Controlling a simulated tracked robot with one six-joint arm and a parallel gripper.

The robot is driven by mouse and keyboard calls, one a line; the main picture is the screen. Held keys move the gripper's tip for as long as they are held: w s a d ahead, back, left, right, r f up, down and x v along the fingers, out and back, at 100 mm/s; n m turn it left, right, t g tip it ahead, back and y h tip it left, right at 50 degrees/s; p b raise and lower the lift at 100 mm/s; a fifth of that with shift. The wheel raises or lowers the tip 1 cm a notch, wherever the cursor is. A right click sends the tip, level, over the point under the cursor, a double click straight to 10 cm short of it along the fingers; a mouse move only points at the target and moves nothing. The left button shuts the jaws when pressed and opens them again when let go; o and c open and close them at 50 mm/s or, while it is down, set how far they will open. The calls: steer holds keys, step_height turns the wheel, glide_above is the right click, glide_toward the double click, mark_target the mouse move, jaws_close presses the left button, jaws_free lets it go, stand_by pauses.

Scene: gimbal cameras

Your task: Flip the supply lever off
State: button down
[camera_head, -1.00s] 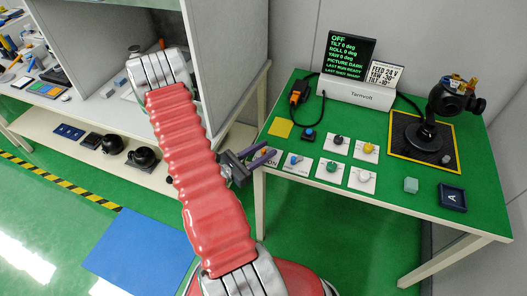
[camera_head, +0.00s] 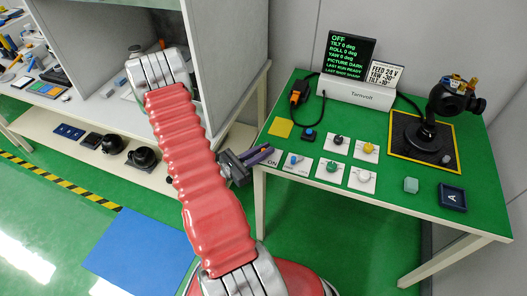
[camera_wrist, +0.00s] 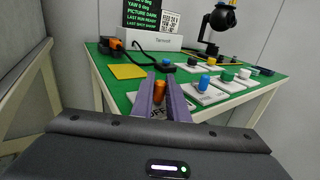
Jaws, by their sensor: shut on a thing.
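The supply lever has an orange handle (camera_wrist: 160,92), seen between my fingers in the wrist view. It stands on a white plate (camera_head: 271,162) at the near left edge of the green table; ON is readable there in the head view, and OFF below the fingers in the wrist view. My gripper (camera_head: 262,153) has purple fingers and is shut on the lever; it also shows in the wrist view (camera_wrist: 160,88). The fingers mostly hide the lever in the head view. The display (camera_head: 348,55) reads OFF at the top.
A blue-handled control (camera_head: 293,159) stands just right of the lever, with several knobs beyond it. A yellow square (camera_head: 280,127) and a blue button (camera_head: 309,133) lie behind. The gimbal camera (camera_head: 452,100) stands at the back right. A grey cabinet wall rises left.

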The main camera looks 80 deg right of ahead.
steer(key=shift+w+d+m+g+y, duration=0.2)
steer(key=shift+w+m+g+y, duration=0.05)
steer(key=shift+m+g+y, duration=0.65)
steer(key=c, duration=1.7)
jaws_free()
steer(key=shift+c, duration=0.2)
steer(key=v, duration=1.4)
steer(key=shift+f, duration=0.1)
